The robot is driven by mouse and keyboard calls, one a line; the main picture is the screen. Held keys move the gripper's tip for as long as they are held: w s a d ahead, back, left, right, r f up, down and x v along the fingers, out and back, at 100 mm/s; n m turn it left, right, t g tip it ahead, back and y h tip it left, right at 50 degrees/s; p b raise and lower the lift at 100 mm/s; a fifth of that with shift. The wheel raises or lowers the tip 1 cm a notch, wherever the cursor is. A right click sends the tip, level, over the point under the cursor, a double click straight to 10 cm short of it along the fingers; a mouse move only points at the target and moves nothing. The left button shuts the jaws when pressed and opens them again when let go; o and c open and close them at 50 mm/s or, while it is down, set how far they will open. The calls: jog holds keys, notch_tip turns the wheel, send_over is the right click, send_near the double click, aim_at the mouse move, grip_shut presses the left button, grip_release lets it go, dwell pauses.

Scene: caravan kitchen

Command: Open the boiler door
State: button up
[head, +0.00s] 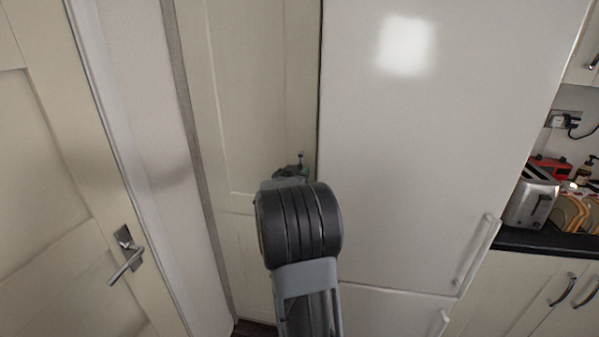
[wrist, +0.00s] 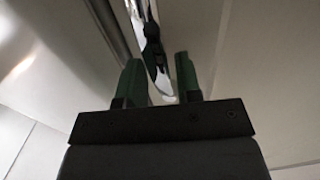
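The tall cream panelled door (head: 245,90), which I take to be the boiler door, stands shut between a narrow wall strip and the white fridge. My arm reaches to its right edge, and my gripper (head: 296,170) is mostly hidden behind my wrist in the head view. In the wrist view my gripper (wrist: 159,62) shows two green fingers standing apart. A dark handle (wrist: 152,40) on a shiny plate lies in line with the gap between them. I see no finger clearly touching it.
The white fridge (head: 420,140) is close on the right, with handles low on its right side. Another cream door (head: 40,190) with a lever handle (head: 126,258) is at left. A toaster (head: 530,200) stands on the dark counter at far right.

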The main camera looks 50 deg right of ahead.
jog(key=shift+d, duration=0.25)
jog(key=shift+c, duration=0.2)
grip_shut()
dwell(0.3)
